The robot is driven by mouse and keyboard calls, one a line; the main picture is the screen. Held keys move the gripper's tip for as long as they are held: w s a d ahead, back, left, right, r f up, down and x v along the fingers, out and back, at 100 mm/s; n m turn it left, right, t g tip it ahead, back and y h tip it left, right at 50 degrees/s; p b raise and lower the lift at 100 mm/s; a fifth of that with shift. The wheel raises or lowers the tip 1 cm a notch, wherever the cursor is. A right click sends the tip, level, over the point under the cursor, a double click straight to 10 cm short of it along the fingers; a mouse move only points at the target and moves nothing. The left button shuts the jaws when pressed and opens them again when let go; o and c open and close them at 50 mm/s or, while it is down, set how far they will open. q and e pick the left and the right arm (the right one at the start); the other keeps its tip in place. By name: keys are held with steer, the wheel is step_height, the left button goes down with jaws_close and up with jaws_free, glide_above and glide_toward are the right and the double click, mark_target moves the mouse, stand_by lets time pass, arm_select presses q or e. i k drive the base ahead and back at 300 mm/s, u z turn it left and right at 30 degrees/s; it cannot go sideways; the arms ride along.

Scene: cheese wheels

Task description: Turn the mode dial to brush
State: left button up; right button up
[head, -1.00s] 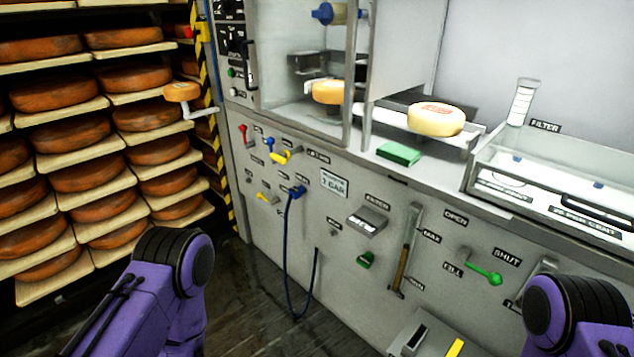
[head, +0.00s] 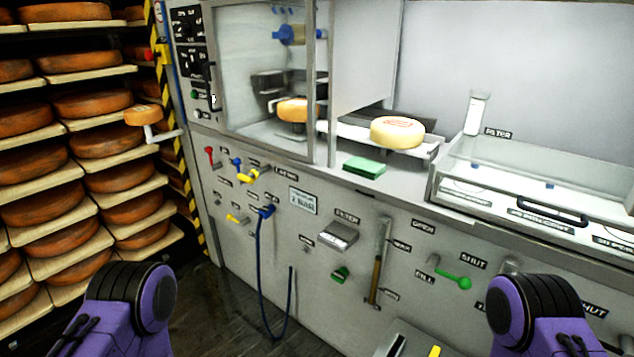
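A dark control panel (head: 189,63) with small knobs and white lettering is on the machine's left end in the head view. A black knob (head: 185,31) sits on its upper part and another dial (head: 194,62) below it. The lettering is too small to read, so I cannot tell which one is the mode dial or where it points. A black handle stands at the panel's right edge. Only purple and black links of my two arms show at the bottom left and bottom right. Neither gripper is in view.
A glass-fronted cabinet (head: 262,82) with a cheese wheel (head: 297,110) inside stands right of the panel. Another cheese wheel (head: 397,131) is on a tray outside. Cheese shelves (head: 95,144) fill the left side. A blue hose (head: 259,275) hangs before the machine front.

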mark_target(184, 29)
steer(key=z, duration=0.05)
steer(key=k, duration=0.65)
steer(key=u, duration=0.8)
steer(key=i, duration=0.8)
steer(key=u, duration=0.95)
steer(key=i, duration=1.7)
steer(key=z, duration=0.6)
